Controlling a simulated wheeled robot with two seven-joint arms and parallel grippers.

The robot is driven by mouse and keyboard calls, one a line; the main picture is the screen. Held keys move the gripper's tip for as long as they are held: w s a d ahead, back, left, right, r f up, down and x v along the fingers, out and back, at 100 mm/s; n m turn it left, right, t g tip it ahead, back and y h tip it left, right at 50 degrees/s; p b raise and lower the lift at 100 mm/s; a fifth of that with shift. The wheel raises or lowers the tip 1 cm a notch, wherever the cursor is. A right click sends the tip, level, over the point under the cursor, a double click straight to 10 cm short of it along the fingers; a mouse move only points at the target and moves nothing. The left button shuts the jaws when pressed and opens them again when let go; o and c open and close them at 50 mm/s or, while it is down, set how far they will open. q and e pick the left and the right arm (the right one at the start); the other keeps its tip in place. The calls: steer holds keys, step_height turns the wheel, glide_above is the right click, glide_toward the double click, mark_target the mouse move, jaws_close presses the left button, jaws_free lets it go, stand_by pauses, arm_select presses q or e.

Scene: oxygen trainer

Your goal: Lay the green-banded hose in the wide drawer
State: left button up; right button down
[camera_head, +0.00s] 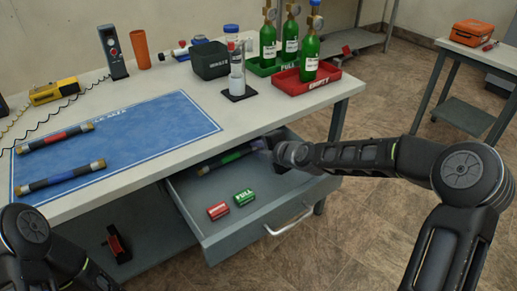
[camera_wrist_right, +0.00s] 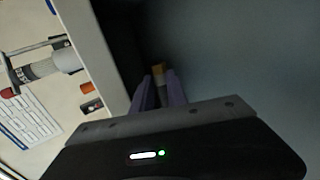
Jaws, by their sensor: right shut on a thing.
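The wide drawer (camera_head: 222,236) is pulled out from under the table. The green-banded hose (camera_head: 231,157) is a dark tube with a green band, at the back of the drawer opening, near the table edge. My right gripper (camera_head: 265,145) is shut on its right end. In the right wrist view a brass-coloured hose end (camera_wrist_right: 159,70) shows between the purple fingers (camera_wrist_right: 160,91). Whether the hose touches the drawer floor I cannot tell. My left arm shows at the lower left, but its gripper is out of view.
A red cylinder (camera_head: 218,210) and a green cylinder (camera_head: 244,197) lie in the drawer; its front is otherwise clear. A red-banded hose (camera_head: 55,137) and a blue-banded hose (camera_head: 60,178) lie on the blue mat (camera_head: 150,126). The table's front edge overhangs the drawer's back.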

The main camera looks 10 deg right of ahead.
steer(key=shift+f+b, duration=0.4)
steer(key=shift+b, duration=0.1)
steer(key=c, duration=1.6)
jaws_free()
steer(key=shift+r, duration=0.1)
steer(key=shift+r+p, duration=0.45)
steer(key=shift+p, duration=0.3)
steer(key=shift+r+p, duration=0.35)
steer(key=shift+p, duration=0.2)
steer(key=v, duration=0.3)
steer(key=shift+s+d+f+b, duration=0.15)
steer(key=shift+s+d+b, duration=0.1)
steer(key=shift+s+b, duration=0.1)
steer(key=p+v, duration=0.3)
steer(key=v, duration=0.5)
steer(key=shift+a, duration=0.1)
